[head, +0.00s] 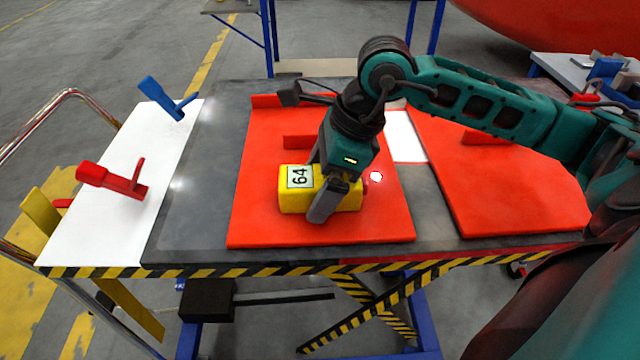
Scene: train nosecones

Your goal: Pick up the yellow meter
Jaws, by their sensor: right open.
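The yellow meter (294,203) is a yellow block with a white label reading 64. It lies on the left red panel (262,228) on the table. My right gripper (318,190) reaches down over the meter from above, with its fingers at the meter's middle and one finger in front of its near side. The gripper is open. The far finger and part of the meter are hidden by the gripper. My left gripper is not in view.
A second red panel (500,200) lies to the right. A white board (110,200) on the left holds a blue tool (163,100) and a red tool (112,181). The grey table strip (195,200) between board and panel is clear. A striped edge (250,270) runs along the front.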

